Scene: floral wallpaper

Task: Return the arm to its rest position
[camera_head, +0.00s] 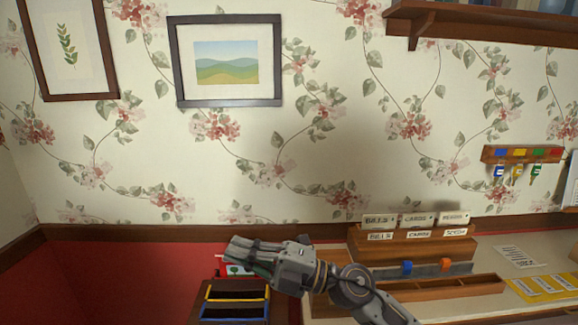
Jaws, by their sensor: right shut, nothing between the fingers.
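My right gripper (240,254) is in the lower middle of the head view, its arm coming in from the lower right. Its fingers point left and are shut, with nothing seen between them. It is in front of the red lower wall, above and overlapping a small dark stand with trays. My left gripper is not in view.
A desk (490,252) at the right holds a wooden letter sorter (410,246) with labelled cards. Trays with yellow and blue rims (236,318) are below my gripper. A key rack (521,154), a shelf (480,25) and framed pictures (228,98) hang on the wall.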

